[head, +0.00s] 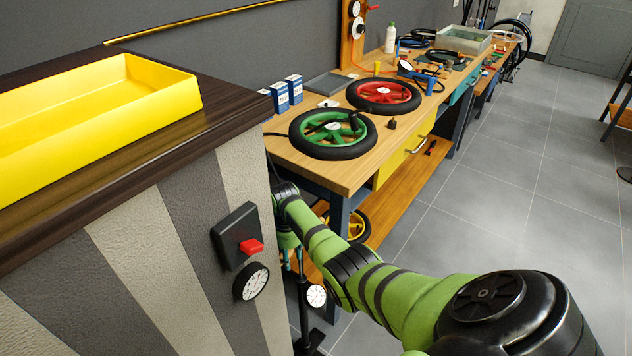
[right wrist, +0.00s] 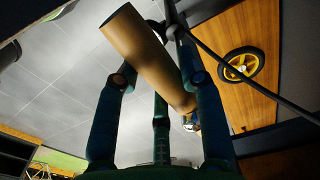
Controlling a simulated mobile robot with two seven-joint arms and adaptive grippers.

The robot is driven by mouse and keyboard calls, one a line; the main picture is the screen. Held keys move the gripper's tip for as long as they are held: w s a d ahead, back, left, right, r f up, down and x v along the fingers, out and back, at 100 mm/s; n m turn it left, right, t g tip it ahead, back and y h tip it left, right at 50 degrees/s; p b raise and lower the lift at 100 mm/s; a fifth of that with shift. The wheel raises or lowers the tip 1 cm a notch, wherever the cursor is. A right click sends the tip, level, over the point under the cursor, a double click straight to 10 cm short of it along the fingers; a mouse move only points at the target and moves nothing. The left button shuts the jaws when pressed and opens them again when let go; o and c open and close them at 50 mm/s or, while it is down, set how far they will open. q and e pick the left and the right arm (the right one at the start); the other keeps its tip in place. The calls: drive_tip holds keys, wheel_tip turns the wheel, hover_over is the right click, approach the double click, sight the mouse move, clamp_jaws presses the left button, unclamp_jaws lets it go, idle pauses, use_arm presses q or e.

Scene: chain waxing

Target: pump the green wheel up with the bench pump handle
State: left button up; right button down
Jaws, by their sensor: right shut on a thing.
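The green wheel (head: 333,134) with a black tyre lies flat on the near end of the wooden bench. A dark fitting sits near its right rim; I cannot tell whether a hose joins it. The bench pump stands on the floor below the bench end, with a white gauge (head: 316,295) and black foot, partly hidden by my arm. My right gripper (head: 289,250) reaches down there. In the right wrist view its teal fingers are closed around a brown cylindrical pump handle (right wrist: 150,60). My left gripper is not in view.
A red wheel (head: 383,96) lies behind the green one. A yellow wheel (right wrist: 241,64) rests on the lower shelf. A striped cabinet with a yellow tray (head: 150,95), red switch (head: 252,246) and gauge (head: 251,282) stands close at left.

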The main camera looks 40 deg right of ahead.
wheel_tip(320, 180, down, 12)
drive_tip(key=b, duration=0.8)
drive_tip(key=shift+a, duration=0.4)
drive_tip(key=shift+w, duration=0.1)
drive_tip(key=c, duration=0.6)
unclamp_jaws()
drive_tip(key=shift+o, duration=0.8)
drive_tip(key=shift+w+d+f, duration=0.1)
drive_tip(key=shift+w+f, duration=0.1)
drive_tip(key=shift+w, duration=0.15)
wheel_tip(320, 180, up, 12)
drive_tip(key=shift+s+r, duration=0.1)
drive_tip(key=shift+r, duration=0.05)
